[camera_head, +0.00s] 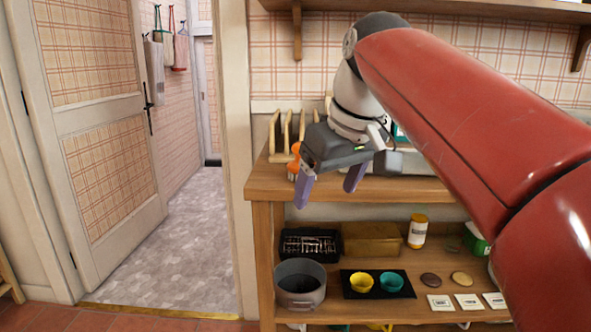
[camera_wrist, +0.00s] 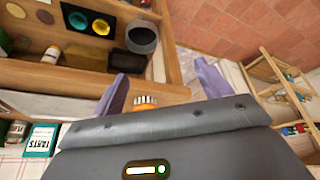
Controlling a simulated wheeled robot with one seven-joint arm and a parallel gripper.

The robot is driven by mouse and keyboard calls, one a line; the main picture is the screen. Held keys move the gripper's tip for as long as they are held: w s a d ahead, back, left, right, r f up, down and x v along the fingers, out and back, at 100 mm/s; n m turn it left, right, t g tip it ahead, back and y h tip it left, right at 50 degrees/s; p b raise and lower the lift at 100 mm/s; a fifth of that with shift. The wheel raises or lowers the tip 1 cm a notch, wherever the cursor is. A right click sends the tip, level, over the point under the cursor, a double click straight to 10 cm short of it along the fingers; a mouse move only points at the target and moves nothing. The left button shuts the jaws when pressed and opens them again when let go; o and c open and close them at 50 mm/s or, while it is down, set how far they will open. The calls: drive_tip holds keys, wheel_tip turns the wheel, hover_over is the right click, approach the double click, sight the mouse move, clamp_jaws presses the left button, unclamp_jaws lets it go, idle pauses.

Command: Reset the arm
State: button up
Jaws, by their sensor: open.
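My gripper (camera_head: 328,188) is at the end of my red arm, in front of the left end of a wooden shelf unit, around the height of its top board. Its two purple fingers point down and are spread apart, with nothing between them that I can make out. In the wrist view my gripper (camera_wrist: 158,88) also shows its fingers wide apart. An orange thing with a pale ridged cap (camera_wrist: 145,101) shows just past the gripper body there. In the head view an orange object (camera_head: 294,160) stands beside the gripper on the top board.
The shelf unit (camera_head: 262,187) holds a grey pot (camera_head: 300,299), a black mat (camera_head: 349,291) with yellow and teal cups, a dark tray (camera_head: 310,232), a brown box (camera_head: 371,239) and a pill bottle (camera_head: 418,229). A wall shelf (camera_head: 440,13) runs above. An open doorway (camera_head: 180,230) lies left.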

drive_tip(key=s+d+f+m, duration=0.2)
drive_tip(key=s+f, duration=0.3)
drive_tip(key=f, duration=0.3)
drive_tip(key=s+d+f+m+t+h, duration=0.1)
drive_tip(key=s+d+f+m, duration=0.1)
drive_tip(key=s+d+f, duration=0.3)
drive_tip(key=s+d+f+m+h, duration=0.1)
drive_tip(key=s+f, duration=0.4)
drive_tip(key=f, duration=0.6)
drive_tip(key=shift+s+d+f+m+t, duration=0.15)
drive_tip(key=shift+s+d+m+t, duration=0.15)
drive_tip(key=shift+d+m, duration=0.7)
drive_tip(key=shift+d, duration=0.2)
